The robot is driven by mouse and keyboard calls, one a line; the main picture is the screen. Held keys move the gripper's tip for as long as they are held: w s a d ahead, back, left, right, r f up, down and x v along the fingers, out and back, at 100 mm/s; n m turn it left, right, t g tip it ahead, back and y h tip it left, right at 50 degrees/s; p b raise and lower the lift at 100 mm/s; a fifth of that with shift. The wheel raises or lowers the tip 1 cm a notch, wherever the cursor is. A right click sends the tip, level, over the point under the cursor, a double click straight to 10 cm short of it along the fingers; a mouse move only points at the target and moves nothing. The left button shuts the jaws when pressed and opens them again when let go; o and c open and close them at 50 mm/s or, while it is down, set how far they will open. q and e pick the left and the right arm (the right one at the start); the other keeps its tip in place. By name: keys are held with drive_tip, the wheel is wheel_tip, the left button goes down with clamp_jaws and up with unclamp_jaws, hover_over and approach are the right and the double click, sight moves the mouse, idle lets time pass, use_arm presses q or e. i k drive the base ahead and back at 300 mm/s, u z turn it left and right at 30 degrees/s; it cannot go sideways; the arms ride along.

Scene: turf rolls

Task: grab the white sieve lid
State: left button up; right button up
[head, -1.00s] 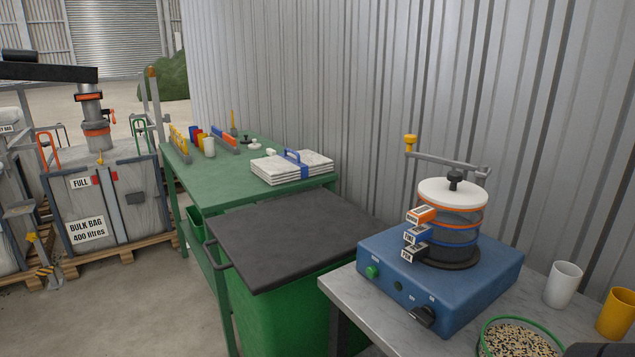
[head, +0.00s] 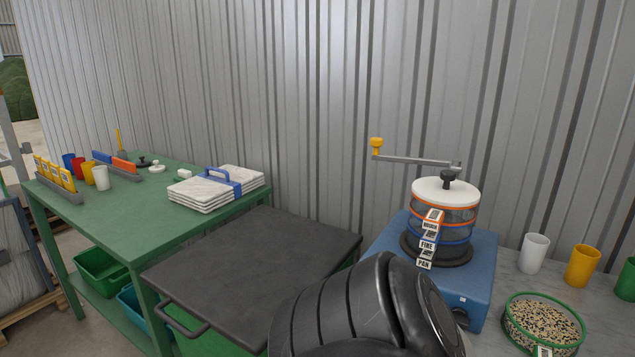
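The white sieve lid (head: 429,190) lies on top of a stack of sieves (head: 455,220) with orange and blue bands. A black knob (head: 448,178) stands at the lid's middle. The stack stands on a blue shaker base (head: 477,285), and tags on its front read FINE and PAN, with another above them. A dark arm link of mine fills the lower middle and covers the front of the blue base. Neither gripper shows in the head view.
A grey crank arm with a yellow knob (head: 376,143) reaches over behind the lid. White (head: 534,253) and yellow (head: 582,266) cups and a green-rimmed sieve of seed (head: 543,325) stand to the right. A black-lidded bin (head: 250,265) and a green table (head: 130,215) are left.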

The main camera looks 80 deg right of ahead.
sight(443, 189)
drive_tip(key=i, duration=0.35)
drive_tip(key=z, duration=1.3)
